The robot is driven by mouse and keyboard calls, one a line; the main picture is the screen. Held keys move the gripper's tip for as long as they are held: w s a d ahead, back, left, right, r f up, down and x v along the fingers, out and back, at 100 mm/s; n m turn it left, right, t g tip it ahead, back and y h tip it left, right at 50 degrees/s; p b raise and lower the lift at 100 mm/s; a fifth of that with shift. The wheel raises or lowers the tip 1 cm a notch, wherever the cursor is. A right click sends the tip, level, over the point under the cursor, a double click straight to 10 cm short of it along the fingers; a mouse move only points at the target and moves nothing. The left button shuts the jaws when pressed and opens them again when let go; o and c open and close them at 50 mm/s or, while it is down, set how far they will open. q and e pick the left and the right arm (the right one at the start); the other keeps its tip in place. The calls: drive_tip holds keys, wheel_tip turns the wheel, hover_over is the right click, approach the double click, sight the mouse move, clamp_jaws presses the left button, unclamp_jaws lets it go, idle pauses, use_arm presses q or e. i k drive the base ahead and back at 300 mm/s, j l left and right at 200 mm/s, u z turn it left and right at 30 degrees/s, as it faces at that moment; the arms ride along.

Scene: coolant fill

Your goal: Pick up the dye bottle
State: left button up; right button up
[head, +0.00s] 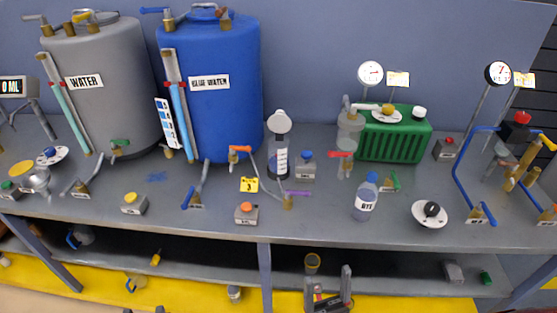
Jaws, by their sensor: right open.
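The dye bottle (366,199) stands upright on the grey bench top, right of the middle, near the front edge. It is a clear bottle with a pale bluish body, a blue cap and a white label reading DYE. My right gripper (328,284) is at the bottom of the picture, in front of the bench and below the bottle in view. Its two fingers point up, apart, with nothing between them. Two small dark tips at the bottom edge, left of centre, may be my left gripper (144,310); too little shows to tell its state.
Close to the bottle are a green valve (391,181), a red-handled tap (342,160) and a white disc with a black knob (431,213). A green ribbed tank (394,137) stands behind. Grey and blue tanks stand at the left. A lower shelf (390,263) runs under the bench top.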

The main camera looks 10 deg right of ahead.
sight(366, 198)
drive_tip(key=i+j+z, duration=0.25)
drive_tip(key=z, duration=0.15)
drive_tip(key=i+j+z, duration=0.2)
drive_tip(key=j+z, duration=0.25)
drive_tip(key=i+j+z, duration=0.15)
drive_tip(key=j+z, duration=0.25)
